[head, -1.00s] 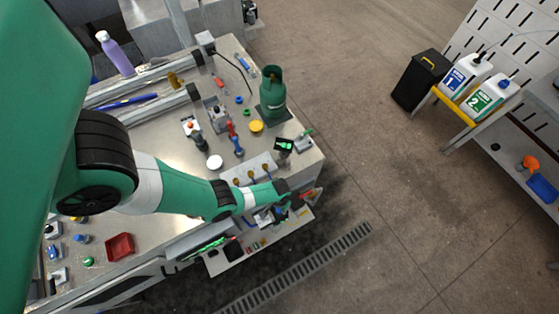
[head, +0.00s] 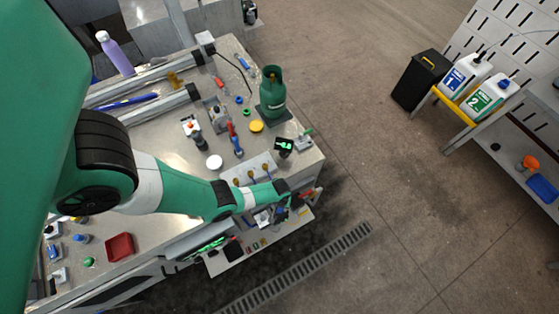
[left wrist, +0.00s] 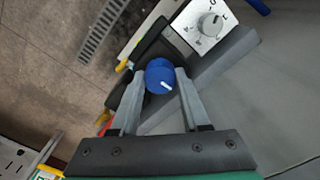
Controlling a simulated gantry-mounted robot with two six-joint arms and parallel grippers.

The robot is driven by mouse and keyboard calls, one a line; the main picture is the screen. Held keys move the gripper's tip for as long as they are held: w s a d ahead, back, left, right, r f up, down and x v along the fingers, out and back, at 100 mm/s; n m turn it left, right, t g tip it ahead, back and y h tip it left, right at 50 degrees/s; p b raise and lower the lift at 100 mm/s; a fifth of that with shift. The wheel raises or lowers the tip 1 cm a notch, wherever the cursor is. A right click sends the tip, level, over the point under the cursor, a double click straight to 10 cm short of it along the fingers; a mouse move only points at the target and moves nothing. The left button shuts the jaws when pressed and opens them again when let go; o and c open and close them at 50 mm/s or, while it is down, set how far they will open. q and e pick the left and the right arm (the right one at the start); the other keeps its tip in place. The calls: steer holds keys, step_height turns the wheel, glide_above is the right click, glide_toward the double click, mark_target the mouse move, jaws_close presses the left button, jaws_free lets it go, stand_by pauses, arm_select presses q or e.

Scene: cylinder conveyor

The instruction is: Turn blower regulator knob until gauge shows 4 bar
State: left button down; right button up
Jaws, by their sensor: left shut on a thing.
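In the left wrist view a round blue knob (left wrist: 160,77) with a white pointer mark sits between the fingertips of my left gripper (left wrist: 162,78). The fingers are shut on the knob's sides, and the mark points to the lower right. In the head view my left gripper (head: 288,205) is at the front right edge of the bench; the knob cannot be made out there. I cannot make out a pressure gauge reading in either view. My right gripper is not in view.
Close to the blue knob is a white plate with a grey dial knob (left wrist: 211,26). The metal bench (head: 185,150) carries a green gas cylinder (head: 272,92), a yellow disc (head: 256,126) and a red tray (head: 120,246). Open floor (head: 400,190) lies to the right.

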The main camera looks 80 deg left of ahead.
arm_select(q)
steer(key=shift+c, duration=1.9)
jaws_free()
